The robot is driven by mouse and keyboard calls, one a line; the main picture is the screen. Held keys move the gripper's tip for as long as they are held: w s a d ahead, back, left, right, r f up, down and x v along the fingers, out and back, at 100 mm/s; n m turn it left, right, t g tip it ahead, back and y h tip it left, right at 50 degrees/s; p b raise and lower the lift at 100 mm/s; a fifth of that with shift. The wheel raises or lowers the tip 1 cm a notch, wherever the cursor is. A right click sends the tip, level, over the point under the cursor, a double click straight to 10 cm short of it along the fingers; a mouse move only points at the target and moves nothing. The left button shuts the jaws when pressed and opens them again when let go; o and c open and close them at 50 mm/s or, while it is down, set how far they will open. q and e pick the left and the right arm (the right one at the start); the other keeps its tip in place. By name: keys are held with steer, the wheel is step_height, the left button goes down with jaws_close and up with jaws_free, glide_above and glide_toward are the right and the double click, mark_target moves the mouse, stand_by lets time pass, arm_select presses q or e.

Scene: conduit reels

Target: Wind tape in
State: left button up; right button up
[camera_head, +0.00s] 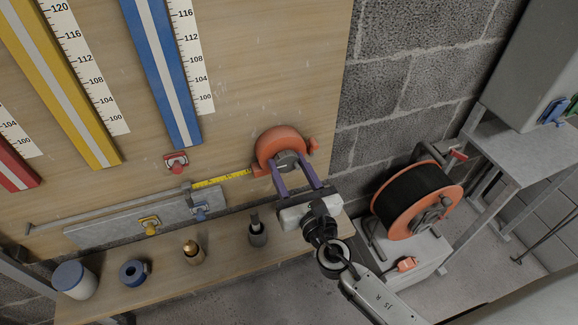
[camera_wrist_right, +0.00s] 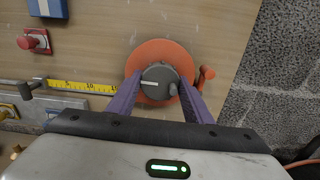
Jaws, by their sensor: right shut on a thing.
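An orange tape reel (camera_head: 279,143) with a grey hub is mounted on the wooden board. A yellow tape (camera_head: 222,179) runs from its left side to a grey bracket on the board. My right gripper (camera_head: 294,176) has its purple fingers at the reel's hub, one on each side. In the right wrist view the fingers (camera_wrist_right: 159,92) are shut on the round grey knob (camera_wrist_right: 160,77) with a white mark on it. The orange reel also shows behind it (camera_wrist_right: 151,52). My left gripper is not in view.
Blue (camera_head: 166,75), yellow (camera_head: 62,85) and red (camera_head: 14,170) strips with scales stand on the board. The ledge below holds a dark fitting (camera_head: 257,238), a brass fitting (camera_head: 193,254), a blue ring (camera_head: 133,272) and a white-and-blue container (camera_head: 75,279). A black-and-orange cable reel (camera_head: 415,199) stands at right.

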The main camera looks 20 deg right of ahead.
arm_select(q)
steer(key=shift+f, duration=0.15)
